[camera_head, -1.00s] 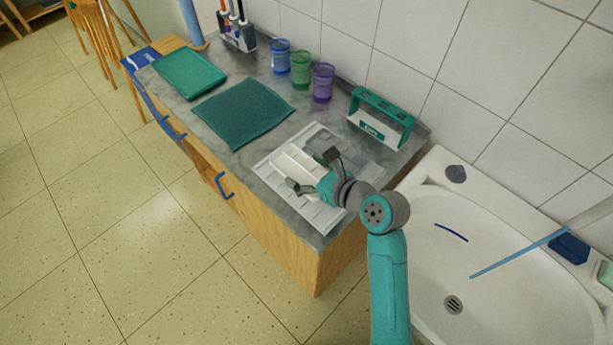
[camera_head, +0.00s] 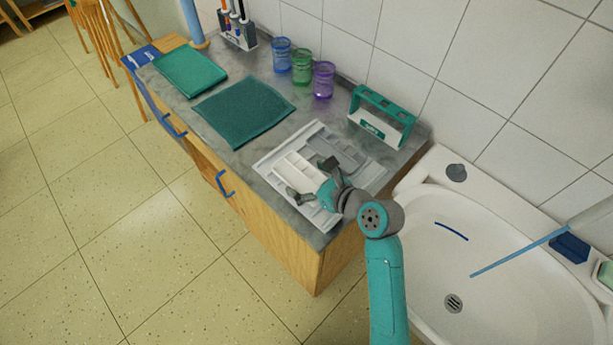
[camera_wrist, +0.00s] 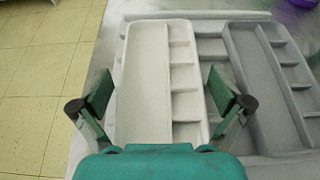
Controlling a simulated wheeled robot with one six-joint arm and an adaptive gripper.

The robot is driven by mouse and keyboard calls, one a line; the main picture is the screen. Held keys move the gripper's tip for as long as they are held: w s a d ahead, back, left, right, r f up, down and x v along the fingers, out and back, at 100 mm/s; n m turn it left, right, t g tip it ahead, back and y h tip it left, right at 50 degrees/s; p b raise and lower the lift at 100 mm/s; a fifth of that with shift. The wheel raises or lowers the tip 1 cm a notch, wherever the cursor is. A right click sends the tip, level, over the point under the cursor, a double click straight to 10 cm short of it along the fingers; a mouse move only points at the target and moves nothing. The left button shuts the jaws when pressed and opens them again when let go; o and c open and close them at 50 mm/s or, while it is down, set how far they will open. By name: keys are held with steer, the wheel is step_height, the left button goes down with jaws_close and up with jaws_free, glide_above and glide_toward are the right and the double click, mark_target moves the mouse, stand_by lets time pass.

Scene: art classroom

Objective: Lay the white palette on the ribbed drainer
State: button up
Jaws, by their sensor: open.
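The white palette (camera_head: 290,170) lies flat on the left part of the pale ribbed drainer (camera_head: 376,178). In the wrist view the white palette (camera_wrist: 145,75) shows one long well and a column of small wells. The drainer (camera_wrist: 211,48) shows beside it. My gripper (camera_head: 314,180) is open over the palette's near part. In the wrist view my gripper's fingers (camera_wrist: 160,98) stand on either side of the palette, with gaps visible. The palette's near end is hidden by my gripper.
A grey palette (camera_head: 335,149) lies on the drainer to the right of the white one. A teal caddy (camera_head: 382,116) stands behind. Blue (camera_head: 281,55), green (camera_head: 302,67) and purple (camera_head: 323,80) jars line the wall. A dark green mat (camera_head: 243,110) lies left; the sink (camera_head: 490,270) is right.

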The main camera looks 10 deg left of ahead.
steer(key=shift+r, duration=0.1)
steer(key=v, duration=1.2)
steer(key=shift+r, duration=0.1)
